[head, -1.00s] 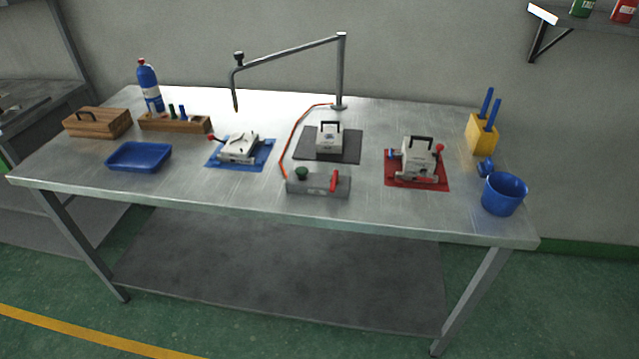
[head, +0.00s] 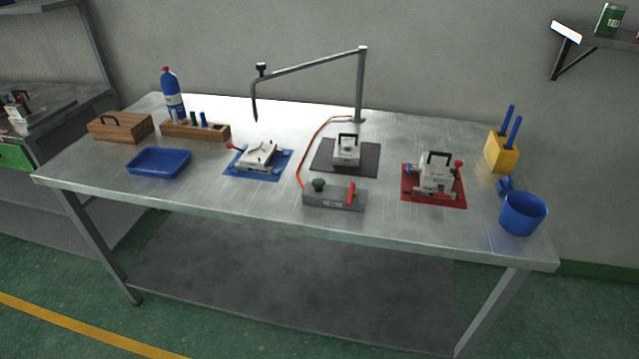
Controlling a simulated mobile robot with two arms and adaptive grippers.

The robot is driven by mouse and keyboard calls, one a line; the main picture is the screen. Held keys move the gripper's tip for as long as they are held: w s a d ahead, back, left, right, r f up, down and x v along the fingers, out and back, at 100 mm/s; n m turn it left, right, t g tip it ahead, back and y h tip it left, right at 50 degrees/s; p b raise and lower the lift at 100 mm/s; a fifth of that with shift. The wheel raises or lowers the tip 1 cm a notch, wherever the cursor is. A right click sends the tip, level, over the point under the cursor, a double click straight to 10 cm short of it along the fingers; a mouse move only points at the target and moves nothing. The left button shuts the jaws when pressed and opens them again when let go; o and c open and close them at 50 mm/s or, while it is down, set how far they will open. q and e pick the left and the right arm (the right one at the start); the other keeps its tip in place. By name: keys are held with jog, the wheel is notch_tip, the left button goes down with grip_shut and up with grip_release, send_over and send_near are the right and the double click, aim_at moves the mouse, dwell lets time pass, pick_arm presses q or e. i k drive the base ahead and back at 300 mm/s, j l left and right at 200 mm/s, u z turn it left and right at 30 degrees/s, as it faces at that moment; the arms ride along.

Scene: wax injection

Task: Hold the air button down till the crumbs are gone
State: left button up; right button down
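A grey control box (head: 335,199) sits near the front edge of the table, right of centre. It has a green round button (head: 319,185) on its left and a red lever (head: 351,193) on its right. An orange hose (head: 303,155) runs from the box to a post with a jointed arm and a nozzle (head: 254,108) pointing down. Metal moulds sit on a blue mat (head: 240,172), a dark mat (head: 372,165) and a red mat (head: 436,200). Crumbs are too small to make out. Neither gripper is in view.
A blue tray (head: 160,163), wooden box (head: 121,128), wooden rack (head: 193,131) and blue bottle (head: 173,98) stand at the left. A yellow holder (head: 500,152) and blue cup (head: 523,214) stand at the right. The front left of the tabletop (head: 150,195) is bare.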

aim_at(318, 182)
jog(key=i+j+z, duration=0.1)
jog(key=j, duration=0.2)
jog(key=i+j+z, duration=0.25)
jog(key=j, duration=0.45)
jog(key=i+j+z, duration=0.15)
jog(key=j, duration=0.25)
jog(key=i+j+z, duration=0.1)
jog(key=j, duration=0.25)
jog(key=i, duration=0.1)
